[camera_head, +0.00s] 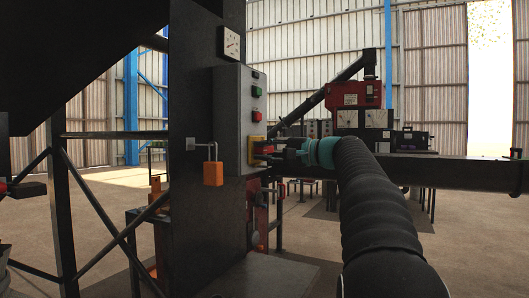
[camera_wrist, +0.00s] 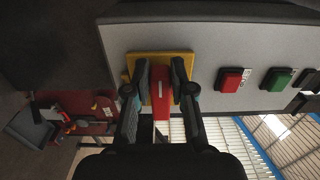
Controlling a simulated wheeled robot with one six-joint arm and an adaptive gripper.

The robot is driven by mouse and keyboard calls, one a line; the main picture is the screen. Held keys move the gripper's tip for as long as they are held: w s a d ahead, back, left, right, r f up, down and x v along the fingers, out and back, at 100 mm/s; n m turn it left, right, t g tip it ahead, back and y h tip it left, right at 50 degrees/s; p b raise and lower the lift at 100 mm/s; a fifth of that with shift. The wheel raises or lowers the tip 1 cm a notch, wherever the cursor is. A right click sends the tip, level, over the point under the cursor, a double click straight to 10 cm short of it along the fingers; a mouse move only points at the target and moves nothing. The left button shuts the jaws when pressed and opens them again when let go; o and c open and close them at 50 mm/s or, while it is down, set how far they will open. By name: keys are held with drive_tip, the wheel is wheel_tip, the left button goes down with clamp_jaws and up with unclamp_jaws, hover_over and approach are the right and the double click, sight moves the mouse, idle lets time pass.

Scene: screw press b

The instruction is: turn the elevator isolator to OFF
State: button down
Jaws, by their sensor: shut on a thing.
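The elevator isolator is a red handle (camera_wrist: 162,100) on a yellow plate (camera_wrist: 184,57), fixed low on the face of a grey control box (camera_head: 227,120). In the wrist view, the handle has a pale line along it. My gripper (camera_wrist: 161,76) has one finger on each side of the handle and is shut on it. In the head view, my gripper (camera_head: 273,152) reaches the yellow plate (camera_head: 253,146) from the right and hides most of the handle. I cannot read any position marks on the plate.
A red button (camera_wrist: 232,80) and a green button (camera_wrist: 276,79) sit on the same face, above the plate in the head view. An orange padlock (camera_head: 213,174) hangs on the post beside the box. A red machine (camera_head: 362,95) stands behind my arm.

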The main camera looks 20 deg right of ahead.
drive_tip(key=c, duration=1)
unclamp_jaws()
drive_tip(key=shift+s+d, duration=0.1)
drive_tip(key=v, duration=1.1)
drive_tip(key=shift+s+d, duration=0.25)
drive_tip(key=shift+s, duration=0.05)
